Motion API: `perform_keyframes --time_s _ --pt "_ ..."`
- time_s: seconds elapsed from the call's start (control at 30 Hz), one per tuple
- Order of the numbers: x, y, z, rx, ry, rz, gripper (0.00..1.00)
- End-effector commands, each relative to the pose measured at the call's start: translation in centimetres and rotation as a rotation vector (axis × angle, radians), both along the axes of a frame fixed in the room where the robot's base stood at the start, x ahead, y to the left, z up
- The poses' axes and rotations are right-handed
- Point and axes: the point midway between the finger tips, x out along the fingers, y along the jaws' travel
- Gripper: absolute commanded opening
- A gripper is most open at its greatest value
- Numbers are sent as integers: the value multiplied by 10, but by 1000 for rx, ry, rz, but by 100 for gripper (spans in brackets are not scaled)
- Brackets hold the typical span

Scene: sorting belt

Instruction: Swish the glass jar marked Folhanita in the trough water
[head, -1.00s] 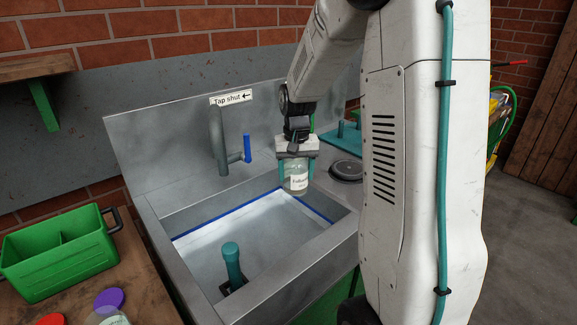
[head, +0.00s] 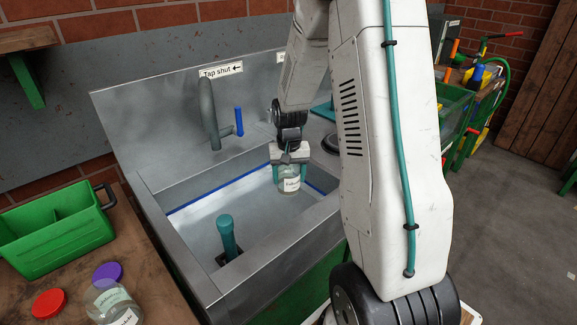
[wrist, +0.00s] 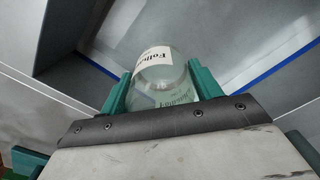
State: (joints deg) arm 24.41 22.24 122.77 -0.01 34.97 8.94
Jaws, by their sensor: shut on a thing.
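The glass jar (head: 289,182) with a white label is held upright by my gripper (head: 290,168). In the wrist view the jar (wrist: 165,80) sits between the two teal fingers, and its label reads "Folha…", the rest turned out of sight. My gripper is shut on the jar. The trough (head: 178,249) is a grey metal basin with a blue line along its inner walls and pale water (head: 200,215) in it. The jar is over the trough's back right part, near the blue line. I cannot tell whether its base touches the water.
A teal upright pipe (head: 226,236) stands in the trough's front part. A tap with a blue lever (head: 239,121) is at the back, under a "Tap shut" sign (head: 221,71). A green crate (head: 58,240), red lid (head: 48,303), purple lid (head: 107,273) and another jar (head: 112,303) are at left.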

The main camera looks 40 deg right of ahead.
Motion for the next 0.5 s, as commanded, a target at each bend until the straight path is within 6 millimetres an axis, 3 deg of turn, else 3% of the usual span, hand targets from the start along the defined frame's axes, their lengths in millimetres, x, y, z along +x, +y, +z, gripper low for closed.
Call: perform_keyframes --time_s 0.5 --pt "-1 1 -64 2 3 0 35"
